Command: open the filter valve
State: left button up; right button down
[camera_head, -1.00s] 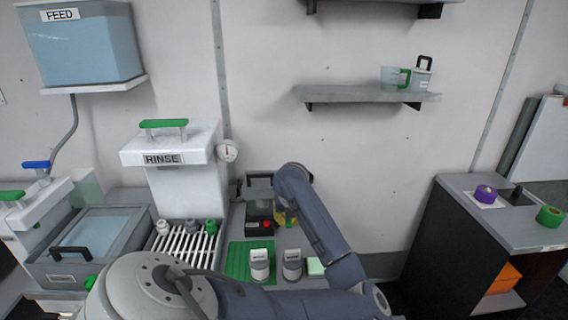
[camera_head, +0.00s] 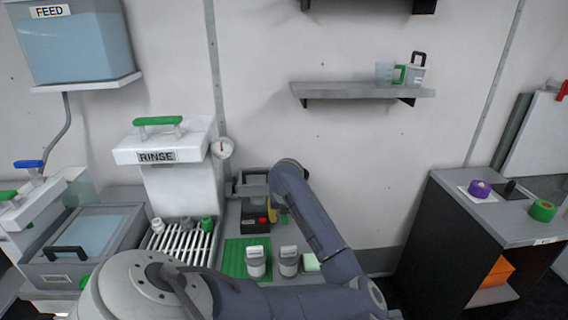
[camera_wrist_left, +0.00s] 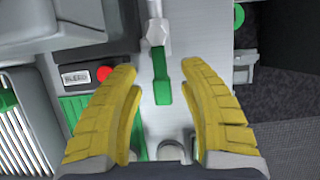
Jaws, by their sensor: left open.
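In the left wrist view a valve with a green lever handle (camera_wrist_left: 161,76) hangs from a grey metal stem (camera_wrist_left: 156,28). The handle points down the picture toward my palm. My left gripper (camera_wrist_left: 162,90) is open, with one yellow finger on each side of the handle and clear gaps between. In the head view my left gripper (camera_head: 281,214) is mostly hidden behind my arm, by a dark box with a red button (camera_head: 256,213). The valve is hidden there. My right gripper is not in view.
The red button (camera_wrist_left: 104,73) and its labelled box are left of the fingers in the wrist view. The RINSE tank (camera_head: 165,150) stands left of the arm. A shelf (camera_head: 360,91) is above.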

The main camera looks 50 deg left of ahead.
pick_arm(q)
jog(key=v, duration=1.1)
jog(key=shift+d+r, duration=0.2)
jog(key=shift+r, duration=0.15)
jog(key=shift+s, duration=0.1)
